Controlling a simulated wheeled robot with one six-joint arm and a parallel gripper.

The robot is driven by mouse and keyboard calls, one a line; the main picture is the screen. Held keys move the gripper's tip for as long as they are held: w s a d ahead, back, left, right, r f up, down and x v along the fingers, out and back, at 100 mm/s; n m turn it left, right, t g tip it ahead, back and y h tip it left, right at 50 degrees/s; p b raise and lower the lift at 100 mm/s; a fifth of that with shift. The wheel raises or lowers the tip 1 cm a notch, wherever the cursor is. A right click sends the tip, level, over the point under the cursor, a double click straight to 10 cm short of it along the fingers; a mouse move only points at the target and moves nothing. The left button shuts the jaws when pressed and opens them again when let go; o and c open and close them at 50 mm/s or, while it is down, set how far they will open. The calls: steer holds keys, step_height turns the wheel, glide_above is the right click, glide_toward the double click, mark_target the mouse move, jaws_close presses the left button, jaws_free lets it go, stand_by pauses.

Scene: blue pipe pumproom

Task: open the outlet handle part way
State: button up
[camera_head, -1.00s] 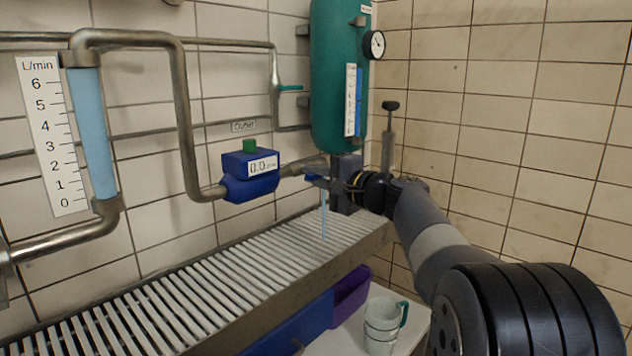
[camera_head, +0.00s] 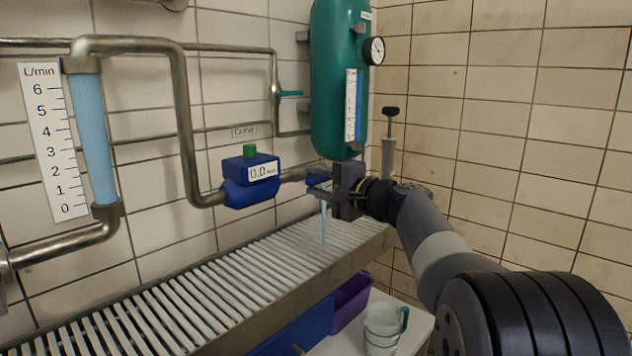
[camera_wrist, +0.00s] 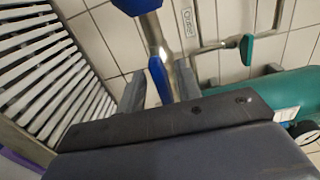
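The blue outlet handle (camera_head: 318,181) is on the pipe to the right of the blue meter box (camera_head: 249,180). In the wrist view the handle (camera_wrist: 160,80) points toward my gripper and lies between its two fingers. My gripper (camera_wrist: 160,88) looks open, with the fingers on either side of the handle and small gaps; contact is not clear. In the head view my gripper (camera_head: 322,190) is at the handle and partly hides it. A thin light-blue stream (camera_head: 323,228) shows below the outlet. The meter display starts with 0.0.
A slatted grate (camera_head: 215,285) lies below the pipes. A teal tank (camera_head: 338,85) with a gauge (camera_head: 374,50) stands above my gripper. A teal-handled valve (camera_head: 289,93) is on the rear pipe. Cups (camera_head: 382,325) and a purple bin (camera_head: 350,300) are below the grate.

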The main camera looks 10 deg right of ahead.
steer(key=p+v, duration=0.1)
steer(key=v, duration=0.9)
steer(key=shift+s, duration=0.15)
steer(key=b+x, duration=0.1)
steer(key=x, duration=0.9)
steer(key=shift+w+a, duration=0.2)
steer(key=shift+w, duration=0.15)
steer(key=shift+r, duration=0.15)
steer(key=shift+f, duration=0.25)
